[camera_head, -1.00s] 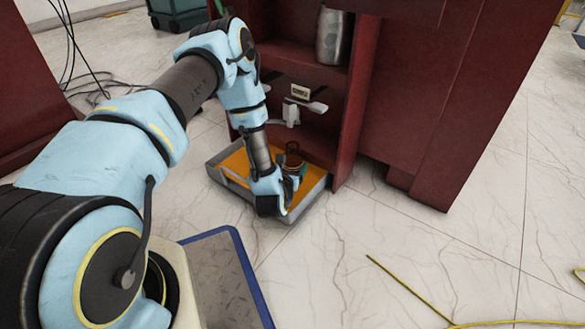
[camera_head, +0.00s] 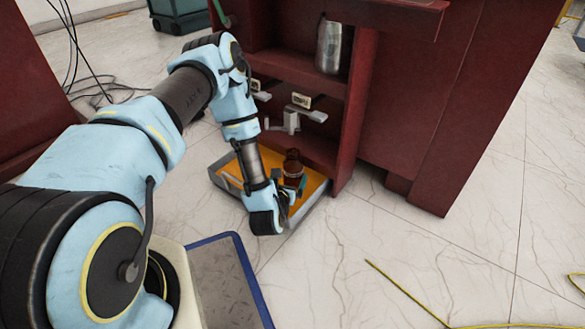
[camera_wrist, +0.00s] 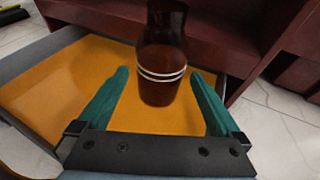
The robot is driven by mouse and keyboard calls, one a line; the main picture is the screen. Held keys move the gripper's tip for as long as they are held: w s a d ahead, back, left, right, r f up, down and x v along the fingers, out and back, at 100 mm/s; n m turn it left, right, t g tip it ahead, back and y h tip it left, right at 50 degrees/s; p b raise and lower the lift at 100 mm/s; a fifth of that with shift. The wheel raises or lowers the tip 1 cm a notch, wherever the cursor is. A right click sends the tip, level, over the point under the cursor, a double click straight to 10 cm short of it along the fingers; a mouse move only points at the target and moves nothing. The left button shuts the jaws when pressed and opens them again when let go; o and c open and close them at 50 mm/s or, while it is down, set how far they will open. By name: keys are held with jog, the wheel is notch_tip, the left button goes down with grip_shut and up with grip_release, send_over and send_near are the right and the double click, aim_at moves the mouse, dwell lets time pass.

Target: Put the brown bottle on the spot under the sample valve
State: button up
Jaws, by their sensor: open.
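The brown bottle (camera_head: 293,168) stands upright on the orange floor of a grey-walled tray (camera_head: 316,200), below the sample valve (camera_head: 291,121) on the red cabinet. Whether it is exactly under the valve outlet is hard to tell. In the wrist view the bottle (camera_wrist: 162,85) has two pale rings around it, and its top is cut off. My gripper (camera_head: 288,199) is low at the tray's near side. Its green fingers (camera_wrist: 159,76) are open, one on each side of the bottle's near side, with gaps between them and the bottle.
A silver canister (camera_head: 330,45) stands on the cabinet shelf above. Lever handles (camera_head: 313,114) stick out by the valve. The red cabinet side (camera_head: 410,110) rises to the right. A yellow cable (camera_head: 405,293) lies on the open floor at right.

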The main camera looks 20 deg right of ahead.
jog(key=p+v, duration=0.2)
jog(key=v, duration=0.5)
jog(key=shift+s+r+p, duration=0.1)
jog(key=shift+p, duration=0.25)
jog(key=shift+w+r+m, duration=0.15)
jog(key=shift+w+m, duration=0.15)
jog(key=shift+w, duration=0.05)
jog(key=w+a+r+m+g+y, duration=0.35)
jog(key=w+a+r+m, duration=0.25)
jog(key=w+r+m, duration=0.55)
jog(key=s+a+r+m+g+y, duration=0.2)
jog(key=a+r+m+g+y, duration=0.1)
jog(key=a+r+m, duration=0.65)
jog(key=s+a+r+m+g+y, duration=0.1)
jog(key=s+a+r+m, duration=0.3)
jog(key=s+a, duration=0.2)
jog(key=s+a+r+m+g+y, duration=0.1)
jog(key=s+a+r+m, duration=0.3)
jog(key=a, duration=0.4)
jog(key=shift+s+r+g, duration=0.75)
jog(key=shift+s+r, duration=0.05)
jog(key=shift+s, duration=0.3)
jog(key=shift+a, duration=0.1)
